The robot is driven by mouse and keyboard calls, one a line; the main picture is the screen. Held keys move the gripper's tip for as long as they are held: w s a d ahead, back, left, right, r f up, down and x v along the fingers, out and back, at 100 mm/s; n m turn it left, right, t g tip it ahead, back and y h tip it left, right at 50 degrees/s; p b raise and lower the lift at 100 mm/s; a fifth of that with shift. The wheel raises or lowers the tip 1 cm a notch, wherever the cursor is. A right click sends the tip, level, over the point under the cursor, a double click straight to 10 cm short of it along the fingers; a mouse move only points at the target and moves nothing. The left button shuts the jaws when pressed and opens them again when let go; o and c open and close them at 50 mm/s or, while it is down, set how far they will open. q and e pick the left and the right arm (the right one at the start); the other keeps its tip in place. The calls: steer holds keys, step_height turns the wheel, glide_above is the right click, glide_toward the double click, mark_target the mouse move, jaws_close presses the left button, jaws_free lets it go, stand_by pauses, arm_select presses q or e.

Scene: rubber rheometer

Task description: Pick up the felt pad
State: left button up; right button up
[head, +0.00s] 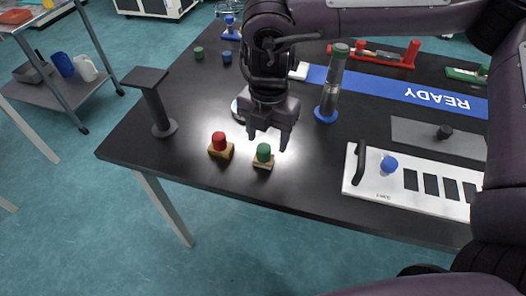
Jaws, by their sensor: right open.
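No thing can be made out for certain as the felt pad. Two small knobbed blocks stand near the table's front edge: one with a green knob (264,152) on a wooden base, and one with a red knob (219,141) on a yellowish base. Either may be the pad; I cannot tell which. My right gripper (268,139) points down with its fingers apart and empty, just above and behind the green knob. A pale round thing behind the gripper is mostly hidden by it. My left gripper is out of view.
The black table (300,190) also holds a dark post stand (156,105) at left, a clear cylinder on a blue base (331,90), a white panel with a black handle (400,190), a grey plate (425,135) and a blue READY strip (400,92). Bare tabletop lies left of the red-knobbed block.

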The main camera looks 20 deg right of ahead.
steer(key=f, duration=0.2)
steer(key=w+f, duration=0.1)
steer(key=f, duration=0.1)
steer(key=shift+a+f, duration=0.15)
steer(key=shift+a, duration=0.05)
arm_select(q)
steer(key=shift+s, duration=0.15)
arm_select(e)
steer(key=shift+s+f, duration=0.15)
steer(key=shift+f, duration=0.25)
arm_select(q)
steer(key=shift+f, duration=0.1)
arm_select(e)
steer(key=c, duration=1.1)
steer(key=shift+r, duration=0.1)
step_height(320, 180, up, 11)
arm_select(q)
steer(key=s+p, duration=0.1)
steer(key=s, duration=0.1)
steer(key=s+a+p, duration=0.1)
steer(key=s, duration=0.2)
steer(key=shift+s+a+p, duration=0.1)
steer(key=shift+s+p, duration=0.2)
steer(key=shift+p, duration=0.05)
arm_select(e)
step_height(320, 180, up, 9)
glide_above(264, 147)
